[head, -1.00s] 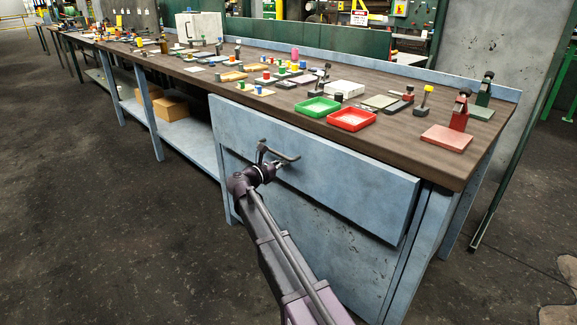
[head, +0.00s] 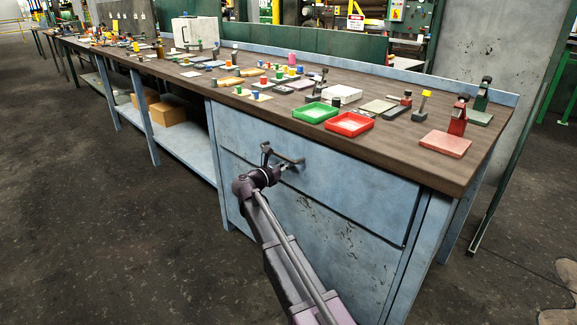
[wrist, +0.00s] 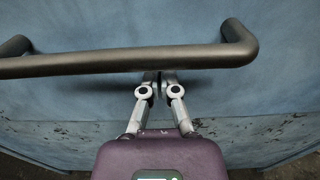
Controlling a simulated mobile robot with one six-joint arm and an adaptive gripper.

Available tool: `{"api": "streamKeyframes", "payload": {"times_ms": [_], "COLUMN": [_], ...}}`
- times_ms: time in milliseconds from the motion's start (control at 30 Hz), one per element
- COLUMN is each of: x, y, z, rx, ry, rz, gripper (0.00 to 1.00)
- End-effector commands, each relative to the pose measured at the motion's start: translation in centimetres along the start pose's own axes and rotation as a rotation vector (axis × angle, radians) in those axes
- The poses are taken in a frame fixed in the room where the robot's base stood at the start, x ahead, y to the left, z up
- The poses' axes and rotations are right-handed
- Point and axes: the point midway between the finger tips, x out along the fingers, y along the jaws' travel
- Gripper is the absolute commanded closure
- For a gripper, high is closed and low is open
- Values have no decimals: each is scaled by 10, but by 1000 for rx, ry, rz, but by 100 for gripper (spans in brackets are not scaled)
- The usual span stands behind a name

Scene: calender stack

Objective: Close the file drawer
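The file drawer (head: 345,185) is the blue-grey upper front in the bench's cabinet. It now looks flush or nearly flush with the cabinet face; any small gap is too fine to tell. Its dark bar handle (head: 284,160) runs across the front and also shows in the wrist view (wrist: 120,62). My gripper (head: 284,167) is at the handle, pointing at the drawer front. In the wrist view its two fingertips (wrist: 160,76) are together just below the bar, with nothing seen between them. The bar hides whether the tips touch the front.
The wooden bench top (head: 390,140) holds a green tray (head: 316,112), a red tray (head: 349,124) and several small parts. A lower front (head: 320,245) lies under the drawer. Cardboard boxes (head: 168,112) sit on the shelf at left. Floor at left is open.

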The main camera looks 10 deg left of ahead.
Motion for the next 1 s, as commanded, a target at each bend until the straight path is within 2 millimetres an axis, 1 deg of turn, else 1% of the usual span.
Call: {"api": "streamKeyframes", "payload": {"times_ms": [33,133,267,367,467,600,800,1000], "x": [7,4,-5,-16,-29,-56,-89,-115], "y": [3,3,4,4,5,5,4,4], "z": [2,2,2,2,2,1,1,1], "rx": [-4,-4,-3,-2,-1,-1,-1,0], "ry": [-9,-9,-7,-6,-5,-4,-4,-3], "rz": [-1,-1,-1,0,-2,1,-1,-3], "gripper": [100,100,100,100,100,100,100,100]}}
